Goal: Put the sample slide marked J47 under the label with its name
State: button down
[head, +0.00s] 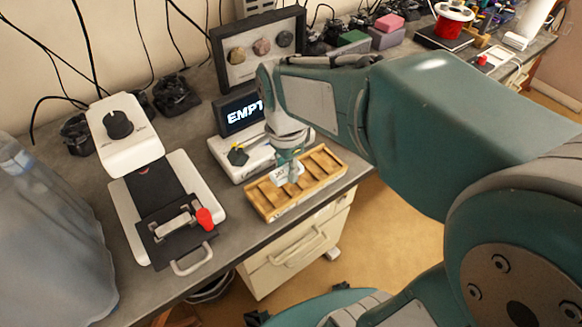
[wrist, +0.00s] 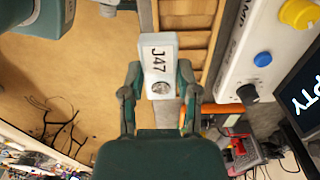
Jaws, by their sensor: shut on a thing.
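The sample slide (wrist: 158,52) is a white block with "J47" in black and a round dark-grey spot. In the wrist view my gripper (wrist: 159,80) is shut on it, one finger on each side. In the head view my gripper (head: 288,172) is above the wooden slotted tray (head: 334,157), with the white slide (head: 278,176) at its tip over the tray's left part. The tray also shows behind the slide in the wrist view (wrist: 198,40). I cannot tell whether the slide touches the tray. No name label is readable.
A white device with a dark screen (head: 236,116), partly hidden and reading "EMPT", stands behind the tray. A white machine (head: 124,150) with a black plate and red knob is at left. A framed panel (head: 226,52) stands at the back. The bench edge is just in front of the tray.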

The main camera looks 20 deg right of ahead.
jog(key=w+d+f, duration=0.4)
jog(key=d+f, duration=0.1)
jog(key=shift+w+f, duration=0.1)
jog(key=shift+w, duration=0.1)
jog(key=shift+w+a+f, duration=0.15)
jog(key=shift+w+f, duration=0.05)
jog(key=shift+f, duration=0.05)
jog(key=f, duration=0.2)
jog(key=a+f, duration=0.1)
jog(key=shift+w, duration=0.3)
jog(key=shift+f, duration=0.35)
jog(key=shift+d, duration=0.6)
jog(key=shift+c, duration=1.7)
grip_release()
jog(key=shift+a+f, duration=0.1)
jog(key=shift+a, duration=0.35)
jog(key=shift+d+r, duration=0.25)
jog(key=shift+r, duration=0.25)
notch_tip(320, 180, up, 10)
jog(key=r, duration=0.1)
jog(key=n+t, duration=0.6)
jog(key=n, duration=0.8)
send_near(300, 163)
jog(key=s, duration=0.1)
jog(key=s+d+f, duration=0.1)
jog(key=s, duration=0.1)
jog(key=s+f, duration=0.1)
jog(key=shift+s+d+f, duration=0.2)
jog(key=shift+d, duration=0.1)
